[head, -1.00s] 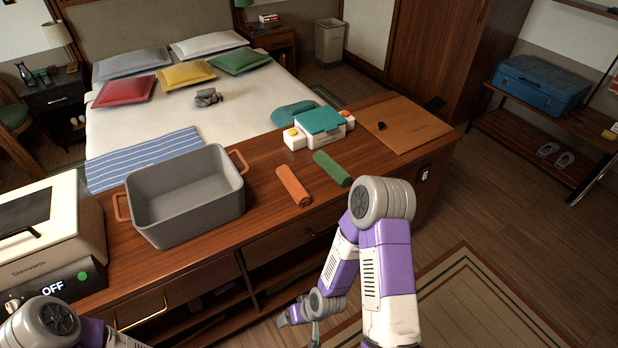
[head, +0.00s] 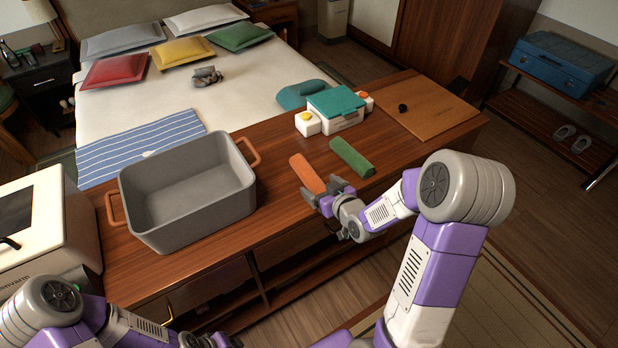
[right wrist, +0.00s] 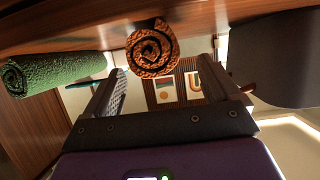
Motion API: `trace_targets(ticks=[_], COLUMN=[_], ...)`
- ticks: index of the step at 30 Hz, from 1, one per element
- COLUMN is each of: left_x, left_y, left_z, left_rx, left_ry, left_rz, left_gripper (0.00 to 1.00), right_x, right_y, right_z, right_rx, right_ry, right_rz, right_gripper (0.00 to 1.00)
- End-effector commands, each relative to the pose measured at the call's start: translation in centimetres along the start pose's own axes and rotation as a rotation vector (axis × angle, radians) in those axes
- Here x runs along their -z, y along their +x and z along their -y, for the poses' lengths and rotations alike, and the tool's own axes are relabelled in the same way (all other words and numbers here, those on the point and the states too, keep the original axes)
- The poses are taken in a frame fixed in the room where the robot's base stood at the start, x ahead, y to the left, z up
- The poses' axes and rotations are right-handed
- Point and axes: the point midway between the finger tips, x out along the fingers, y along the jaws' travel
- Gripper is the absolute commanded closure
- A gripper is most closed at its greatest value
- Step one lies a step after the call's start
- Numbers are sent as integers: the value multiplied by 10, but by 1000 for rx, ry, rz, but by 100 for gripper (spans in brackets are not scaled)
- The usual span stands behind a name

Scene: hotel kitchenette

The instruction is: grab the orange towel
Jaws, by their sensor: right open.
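The orange towel (head: 306,173) is a rolled towel lying on the wooden counter (head: 272,205), between the grey bin and the green towel. Its spiral end faces the camera in the right wrist view (right wrist: 152,50). My right gripper (head: 331,192) is open and empty at the near end of the orange towel. In the right wrist view its two fingers (right wrist: 168,95) stand apart, with the towel's end seen between and beyond them. Whether they touch it I cannot tell. My left arm shows at the lower left of the head view, but its gripper's fingers are not visible.
A rolled green towel (head: 352,158) lies close to the right of the orange one. A grey bin (head: 190,215) with orange handles stands to the left. A white and teal box (head: 335,108) stands behind. A brown board (head: 428,108) lies at the right end.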

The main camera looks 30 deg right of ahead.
Motion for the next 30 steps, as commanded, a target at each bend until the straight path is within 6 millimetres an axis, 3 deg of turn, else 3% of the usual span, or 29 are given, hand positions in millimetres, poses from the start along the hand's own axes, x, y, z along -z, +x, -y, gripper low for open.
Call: trace_targets(ticks=[6, 15, 27, 30], left_x=[0, 1, 1, 1], left_y=[9, 9, 9, 9], left_z=[3, 3, 3, 3], left_rx=[0, 0, 0, 0], left_ry=[0, 0, 0, 0], left_rz=[0, 0, 0, 0], left_gripper=[57, 57, 57, 57], right_x=[-4, -3, -3, -3], right_y=[32, 37, 37, 37], right_z=[-3, -3, -3, -3], right_rx=[2, 1, 1, 1], right_ry=[-1, 0, 0, 0], right_rz=[1, 2, 1, 1], right_gripper=[11, 11, 68, 68])
